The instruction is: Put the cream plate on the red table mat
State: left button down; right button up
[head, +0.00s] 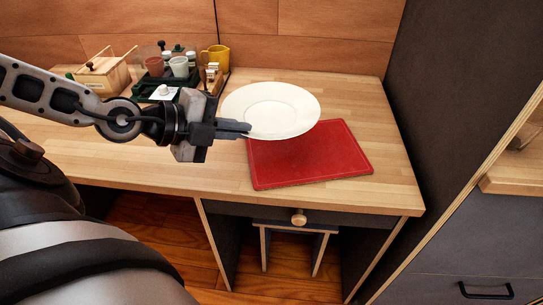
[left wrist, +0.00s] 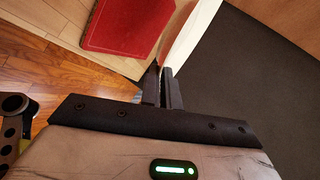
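The cream plate (head: 270,108) is round and pale, and in the head view it overlaps the back part of the red table mat (head: 310,162). My left gripper (head: 240,127) is shut on the plate's near-left rim. In the left wrist view the plate (left wrist: 187,38) runs from between the two fingers (left wrist: 162,88), seen at a steep angle. It appears raised above the desk; the exact gap is unclear. The mat lies flat near the desk's front edge and also shows in the left wrist view (left wrist: 125,25). My right gripper is not in view.
At the back left of the wooden desk (head: 385,185) stand a wooden box (head: 103,75), a dark rack with cups (head: 165,75) and a yellow mug (head: 217,57). A dark tall panel (head: 440,100) bounds the right side. The desk front left of the mat is clear.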

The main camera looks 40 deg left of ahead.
pick_arm(q)
jog(key=x, duration=0.3)
jog(key=shift+w+a, duration=0.15)
jog(key=shift+a, duration=0.1)
jog(key=b, duration=0.2)
send_over(268, 162)
jog(key=f, duration=0.3)
jog(key=s+f, duration=0.1)
jog(key=f, duration=0.1)
jog(key=shift+a+f, duration=0.1)
jog(key=shift+w, duration=0.3)
jog(key=shift+w+f+b, duration=0.2)
jog(key=shift+f+b, duration=0.25)
jog(key=shift+b, duration=0.3)
notch_tip(268, 162, down, 2)
jog(key=shift+f+b, duration=0.25)
jog(key=shift+b, duration=0.5)
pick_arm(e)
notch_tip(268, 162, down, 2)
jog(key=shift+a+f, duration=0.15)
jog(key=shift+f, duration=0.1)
pick_arm(q)
jog(key=shift+f, duration=0.15)
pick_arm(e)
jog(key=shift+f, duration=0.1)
